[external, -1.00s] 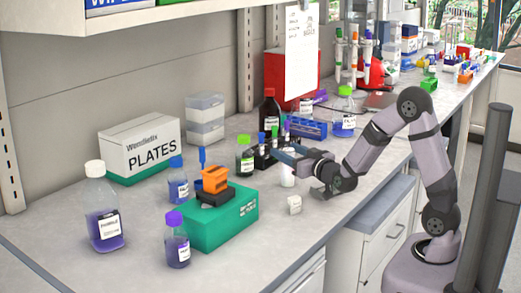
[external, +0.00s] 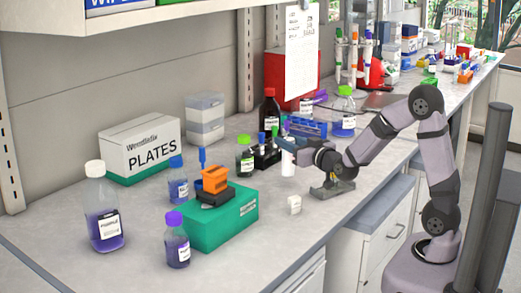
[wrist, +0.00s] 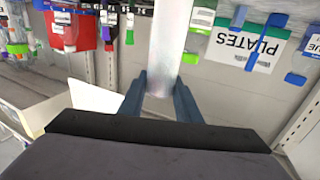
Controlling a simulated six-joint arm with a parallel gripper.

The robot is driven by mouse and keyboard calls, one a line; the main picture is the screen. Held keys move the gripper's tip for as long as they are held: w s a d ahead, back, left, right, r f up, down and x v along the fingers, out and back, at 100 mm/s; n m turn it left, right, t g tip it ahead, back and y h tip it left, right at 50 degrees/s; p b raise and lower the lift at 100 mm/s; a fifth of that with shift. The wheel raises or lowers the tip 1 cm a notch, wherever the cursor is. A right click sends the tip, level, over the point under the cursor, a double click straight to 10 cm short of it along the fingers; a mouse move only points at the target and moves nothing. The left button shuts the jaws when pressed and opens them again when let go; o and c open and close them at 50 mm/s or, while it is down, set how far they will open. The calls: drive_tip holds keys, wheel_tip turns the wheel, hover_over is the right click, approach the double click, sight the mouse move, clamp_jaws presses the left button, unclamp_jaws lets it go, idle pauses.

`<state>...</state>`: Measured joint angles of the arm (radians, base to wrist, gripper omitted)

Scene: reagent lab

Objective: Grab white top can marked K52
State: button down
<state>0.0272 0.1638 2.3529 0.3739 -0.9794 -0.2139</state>
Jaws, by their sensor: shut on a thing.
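A white cylindrical can (external: 288,163) is upright in the external view, just left of my gripper (external: 293,143). My gripper is shut on it near its upper part. In the wrist view the pale can (wrist: 166,48) stands between the two blue-grey fingers of my gripper (wrist: 160,88). No K52 mark can be read on it. The can appears raised a little off the bench.
A rack (external: 267,158) of capped tubes and a green-capped bottle (external: 245,157) stand close to the left of the can. A small white block (external: 294,204) and a grey-green device (external: 332,189) lie in front. A green box (external: 222,222) is front left.

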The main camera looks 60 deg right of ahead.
wheel_tip(320, 180, up, 7)
drive_tip(key=shift+f, duration=0.15)
drive_tip(key=shift+a, duration=0.1)
